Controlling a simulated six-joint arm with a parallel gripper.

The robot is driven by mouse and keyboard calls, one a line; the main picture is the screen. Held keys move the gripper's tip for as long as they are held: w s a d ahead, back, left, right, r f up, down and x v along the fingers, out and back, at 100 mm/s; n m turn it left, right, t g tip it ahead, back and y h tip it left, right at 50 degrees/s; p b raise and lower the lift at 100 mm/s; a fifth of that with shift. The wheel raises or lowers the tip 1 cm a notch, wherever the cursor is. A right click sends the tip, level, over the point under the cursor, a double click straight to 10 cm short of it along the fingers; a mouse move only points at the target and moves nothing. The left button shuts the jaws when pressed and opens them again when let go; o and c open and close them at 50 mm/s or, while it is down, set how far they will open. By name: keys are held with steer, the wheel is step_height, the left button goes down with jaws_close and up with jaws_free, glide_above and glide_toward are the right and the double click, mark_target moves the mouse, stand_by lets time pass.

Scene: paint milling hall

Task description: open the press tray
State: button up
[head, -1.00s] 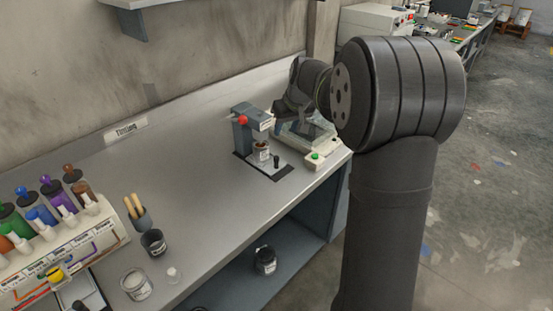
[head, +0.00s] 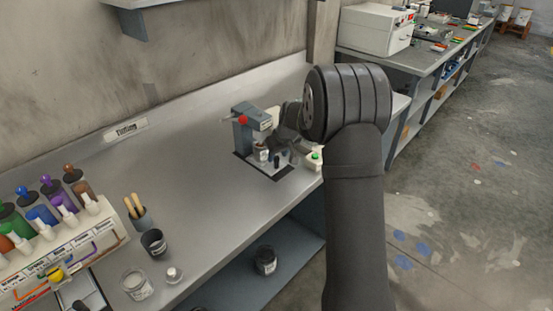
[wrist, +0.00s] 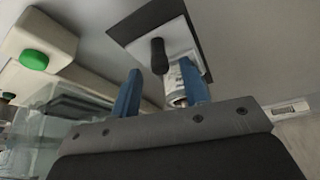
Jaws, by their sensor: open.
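The press (head: 243,133) is a grey-blue stand with a red knob on the tinting bench. Its tray (wrist: 180,38) is a pale plate in a dark surround, with an upright black knob (wrist: 158,56); the knob also shows in the head view (head: 277,161). A small labelled can (head: 261,153) stands on the plate and is partly hidden behind a finger in the wrist view. My gripper (wrist: 161,68) is open, its blue fingers pointing at the tray. The knob appears between and just beyond the fingertips; contact cannot be told. In the head view my wrist hides the fingers.
A cream box with a green button (wrist: 34,60) is close beside my gripper. A clear case (wrist: 50,125) lies next to it. A tinting rack (head: 60,250), dark cup (head: 153,243) and glass jar (head: 136,284) stand at the left. The middle bench is bare.

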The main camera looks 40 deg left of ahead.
mark_target(277, 157)
steer(key=shift+x, duration=1.6)
steer(key=shift+d, duration=0.1)
jaws_close()
